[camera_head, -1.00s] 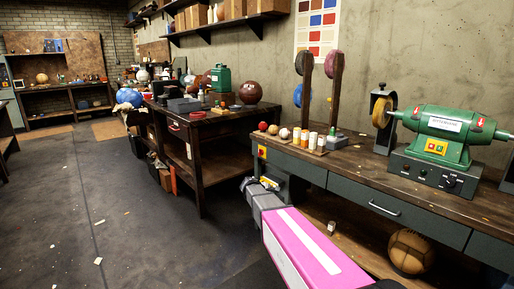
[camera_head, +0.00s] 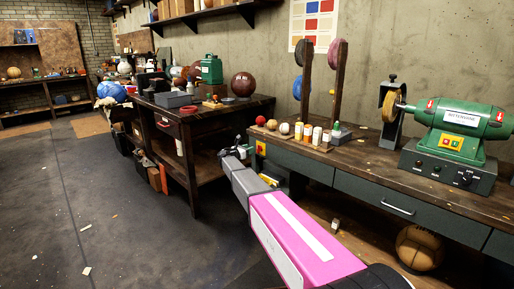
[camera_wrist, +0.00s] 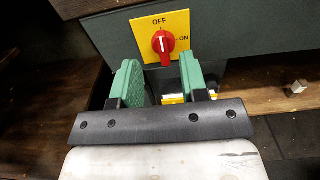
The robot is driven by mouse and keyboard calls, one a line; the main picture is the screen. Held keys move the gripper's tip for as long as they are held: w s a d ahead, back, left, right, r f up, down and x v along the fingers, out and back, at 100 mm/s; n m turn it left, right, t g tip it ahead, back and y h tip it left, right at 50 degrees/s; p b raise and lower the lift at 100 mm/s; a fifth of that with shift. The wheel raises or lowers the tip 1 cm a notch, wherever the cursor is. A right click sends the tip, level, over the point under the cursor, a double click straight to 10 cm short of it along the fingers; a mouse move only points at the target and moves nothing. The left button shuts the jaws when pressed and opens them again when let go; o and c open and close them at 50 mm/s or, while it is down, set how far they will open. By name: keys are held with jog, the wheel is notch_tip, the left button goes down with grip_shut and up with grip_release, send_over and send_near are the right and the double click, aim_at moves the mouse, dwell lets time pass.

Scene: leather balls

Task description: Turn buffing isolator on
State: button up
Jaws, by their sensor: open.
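The buffing isolator is a red rotary knob (camera_wrist: 163,42) on a yellow plate (camera_wrist: 180,22) marked OFF at the top and ON at the right. The white line on the knob points up towards OFF. The yellow plate also shows small at the left end of the buffing bench in the head view (camera_head: 261,148). My gripper (camera_wrist: 160,82) is open and empty, its two green fingers apart. In the wrist view the knob lies beyond and above the fingertips, roughly centred between them, with no visible contact. In the head view my gripper (camera_head: 238,148) is near the bench's left end.
The green buffing machine (camera_head: 462,130) stands on the wooden bench (camera_head: 375,165). Several balls and small pots (camera_head: 306,133) sit near its left end. A brown ball (camera_head: 419,247) lies below. A second dark table (camera_head: 225,112) stands left, with open floor (camera_head: 90,200) beside it.

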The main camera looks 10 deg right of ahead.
aim_at(264, 150)
jog(key=x, duration=0.7)
jog(key=c, duration=0.6)
jog(key=shift+s, duration=0.1)
jog(key=m, duration=0.4)
jog(key=shift+s+d+f, duration=0.1)
jog(key=shift+s+d, duration=0.15)
jog(key=shift+s, duration=0.1)
jog(key=m, duration=0.5)
jog(key=shift+s+d+f, duration=0.25)
jog(key=shift+s+f, duration=0.05)
jog(key=shift+s, duration=0.05)
jog(key=m, duration=0.2)
jog(key=f+m, duration=0.1)
jog(key=m, duration=0.1)
jog(key=shift+s+d+m, duration=0.15)
jog(key=shift+s+m, duration=0.05)
jog(key=shift+m, duration=0.1)
jog(key=shift+s+f+m, duration=0.1)
jog(key=shift+f+m, duration=0.1)
jog(key=shift+m, duration=0.9)
jog(key=shift+f+m, duration=0.2)
jog(key=shift+m, duration=0.9)
